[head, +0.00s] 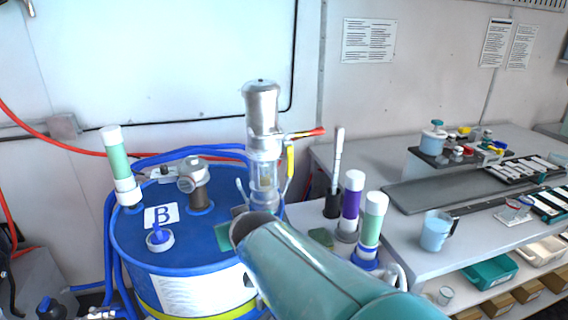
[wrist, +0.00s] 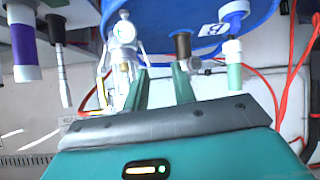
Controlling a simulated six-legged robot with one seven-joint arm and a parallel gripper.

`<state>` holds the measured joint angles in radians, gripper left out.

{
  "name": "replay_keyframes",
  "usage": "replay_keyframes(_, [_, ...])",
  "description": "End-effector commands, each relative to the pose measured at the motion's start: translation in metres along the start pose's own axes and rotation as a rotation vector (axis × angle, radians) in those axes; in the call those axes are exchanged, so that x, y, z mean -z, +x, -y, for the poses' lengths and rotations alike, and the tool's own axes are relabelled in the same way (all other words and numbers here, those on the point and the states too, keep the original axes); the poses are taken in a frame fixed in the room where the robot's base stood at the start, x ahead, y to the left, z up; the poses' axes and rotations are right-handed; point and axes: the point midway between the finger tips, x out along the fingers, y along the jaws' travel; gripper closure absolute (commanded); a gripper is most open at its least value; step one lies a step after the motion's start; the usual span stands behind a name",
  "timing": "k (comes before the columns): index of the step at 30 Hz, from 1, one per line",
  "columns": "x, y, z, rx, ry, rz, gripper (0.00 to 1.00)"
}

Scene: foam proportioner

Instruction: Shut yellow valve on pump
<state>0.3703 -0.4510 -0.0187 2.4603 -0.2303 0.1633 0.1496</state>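The pump (head: 263,128) is a silver and clear upright cylinder on the blue drum (head: 190,255). Its yellow valve handle (head: 290,165) hangs roughly vertical on the right side, below a red-orange lever (head: 304,132). In the head view my teal forearm hides most of the gripper, near the pump's foot.
A capped green-and-white tube (head: 119,165) and a grey fitting (head: 193,178) stand on the drum. Purple (head: 351,205) and green (head: 373,222) tubes stand to the right of the pump. A bench (head: 400,235) with a blue mug (head: 436,232) is further right. Red and blue hoses run behind.

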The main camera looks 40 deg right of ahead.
Motion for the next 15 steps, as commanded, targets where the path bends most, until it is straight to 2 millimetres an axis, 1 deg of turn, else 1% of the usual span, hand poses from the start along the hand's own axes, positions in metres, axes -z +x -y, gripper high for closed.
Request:
replay_keyframes(1, [0.006, 0.015, -0.022, -0.035, 0.022, -0.045, 0.74])
replay_keyframes(2, [0.011, 0.023, -0.034, -0.05, 0.031, -0.081, 0.74])
replay_keyframes(3, [0.018, 0.032, -0.05, -0.07, 0.043, -0.13, 0.74])
replay_keyframes(5, [0.025, 0.044, -0.075, -0.092, 0.058, -0.202, 0.74])
replay_keyframes(6, [0.029, 0.051, -0.091, -0.104, 0.067, -0.25, 0.74])
replay_keyframes(8, [0.034, 0.059, -0.115, -0.117, 0.079, -0.32, 0.74])
replay_keyframes(9, [0.035, 0.063, -0.13, -0.122, 0.086, -0.365, 0.74])
replay_keyframes(12, [0.036, 0.068, -0.161, -0.122, 0.101, -0.467, 0.74])
replay_keyframes(15, [0.035, 0.068, -0.182, -0.114, 0.111, -0.542, 0.74])
